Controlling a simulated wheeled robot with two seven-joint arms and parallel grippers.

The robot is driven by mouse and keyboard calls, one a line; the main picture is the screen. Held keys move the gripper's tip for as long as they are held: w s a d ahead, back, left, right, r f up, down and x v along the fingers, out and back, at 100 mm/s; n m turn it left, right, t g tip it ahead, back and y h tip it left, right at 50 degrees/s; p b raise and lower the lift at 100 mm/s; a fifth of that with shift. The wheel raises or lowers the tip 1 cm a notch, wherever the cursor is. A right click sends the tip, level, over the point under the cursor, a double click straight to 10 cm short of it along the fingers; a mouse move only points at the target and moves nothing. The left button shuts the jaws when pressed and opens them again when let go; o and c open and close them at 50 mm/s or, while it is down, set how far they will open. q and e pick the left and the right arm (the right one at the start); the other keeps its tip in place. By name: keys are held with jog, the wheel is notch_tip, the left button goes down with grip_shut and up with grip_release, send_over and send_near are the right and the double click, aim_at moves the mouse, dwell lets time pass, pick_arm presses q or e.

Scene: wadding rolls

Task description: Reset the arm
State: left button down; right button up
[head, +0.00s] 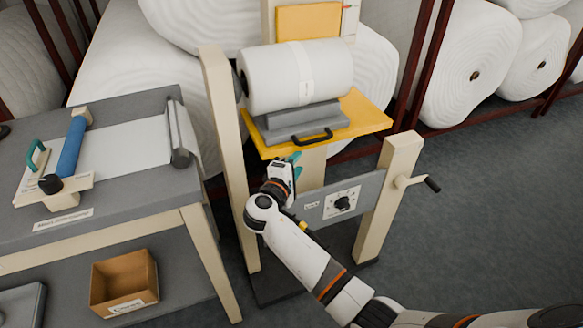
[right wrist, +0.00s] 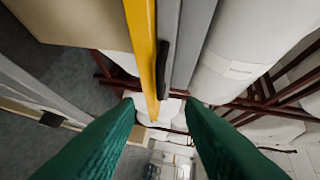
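My right arm reaches in from the lower right of the head view. Its gripper (head: 294,160) is just in front of and below the front edge of the yellow platform (head: 372,112). In the right wrist view the two green fingers (right wrist: 160,102) are spread apart, with nothing seen held between them. The platform's yellow edge (right wrist: 142,45) and the black handle (right wrist: 164,70) show beyond the fingers. In the head view the handle (head: 312,136) is on the front of a grey cradle (head: 290,118) bearing a white roll (head: 297,76). My left gripper is not in view.
A post with a crank (head: 418,182) and a grey panel with a black dial (head: 342,203) stand close to the right arm. At left is a grey table (head: 110,205) with a blue roller (head: 72,147) and a cardboard box (head: 124,280) below. Large white rolls fill racks behind. Floor at right is clear.

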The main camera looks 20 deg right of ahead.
jog(key=s+f+g+y+p, duration=0.1)
jog(key=s+f+g+y, duration=0.1)
jog(key=s+f, duration=0.65)
jog(key=s+f+g+y, duration=0.2)
jog(key=s+f+y, duration=0.1)
jog(key=f, duration=1.1)
jog(key=s+f+g+y+p, duration=0.15)
jog(key=s+f, duration=0.35)
jog(key=f, duration=0.6)
pick_arm(q)
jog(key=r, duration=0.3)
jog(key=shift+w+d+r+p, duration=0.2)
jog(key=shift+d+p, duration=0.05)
jog(key=shift+p, duration=0.15)
pick_arm(e)
jog(key=s+d+f+m+g+y, duration=0.1)
jog(key=s+f+m, duration=0.2)
jog(key=s, duration=0.9)
jog(key=s+f+m+g+y, duration=0.2)
jog(key=s+f, duration=0.5)
jog(key=s, duration=0.6)
jog(key=s+d+f+m+g+y, duration=0.1)
jog(key=s+f, duration=0.4)
jog(key=s, duration=0.8)
jog(key=m+g, duration=0.1)
jog(key=m, duration=0.1)
jog(key=shift+s+d+f+m+y, duration=0.15)
jog(key=shift+d+f+m+y, duration=0.05)
jog(key=shift+d+m+y, duration=0.15)
